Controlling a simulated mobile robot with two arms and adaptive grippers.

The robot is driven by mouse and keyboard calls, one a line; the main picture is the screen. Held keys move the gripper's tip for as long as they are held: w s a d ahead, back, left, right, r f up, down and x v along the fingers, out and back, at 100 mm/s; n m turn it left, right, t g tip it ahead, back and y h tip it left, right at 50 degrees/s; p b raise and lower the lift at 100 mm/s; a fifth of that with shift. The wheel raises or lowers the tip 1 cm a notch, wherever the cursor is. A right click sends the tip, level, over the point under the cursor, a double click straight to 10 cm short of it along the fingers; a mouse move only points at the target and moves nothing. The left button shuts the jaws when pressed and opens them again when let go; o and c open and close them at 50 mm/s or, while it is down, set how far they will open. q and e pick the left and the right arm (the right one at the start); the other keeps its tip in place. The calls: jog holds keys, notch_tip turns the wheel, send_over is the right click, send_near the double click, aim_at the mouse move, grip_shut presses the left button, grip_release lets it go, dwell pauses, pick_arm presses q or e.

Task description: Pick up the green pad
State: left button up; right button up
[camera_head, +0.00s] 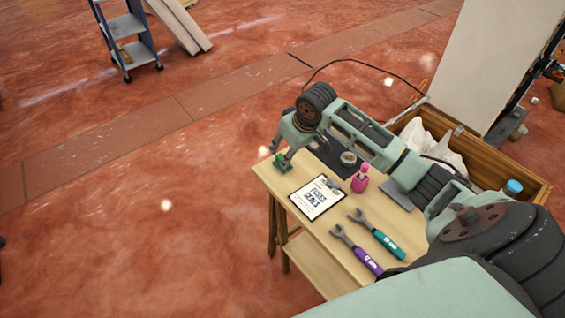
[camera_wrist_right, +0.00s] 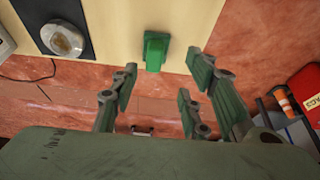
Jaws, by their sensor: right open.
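The green pad (camera_head: 282,163) sits on the far left corner of the wooden table (camera_head: 272,181). In the right wrist view the green pad (camera_wrist_right: 155,50) lies at the table's edge, ahead of the fingers and between their lines. My right gripper (camera_head: 280,155) is above and beside the pad in the head view, pointing down. In the right wrist view my right gripper (camera_wrist_right: 165,85) has its fingers spread apart, with nothing between the tips. Whether a finger touches the pad cannot be told. My left gripper is not in view.
A dark mat with a round item (camera_wrist_right: 63,38) is near the pad. A wooden crate (camera_head: 515,174) stands behind. Floor left of the table is clear.

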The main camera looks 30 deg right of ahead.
jog(key=x, duration=0.5)
jog(key=shift+w+d+f+p, duration=0.25)
jog(key=shift+w+d+p, duration=0.15)
jog(key=shift+w, duration=0.1)
jog(key=shift+w+f, duration=0.25)
jog(key=shift+f, duration=0.35)
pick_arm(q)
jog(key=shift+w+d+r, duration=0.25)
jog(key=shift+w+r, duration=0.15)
pick_arm(e)
grip_shut()
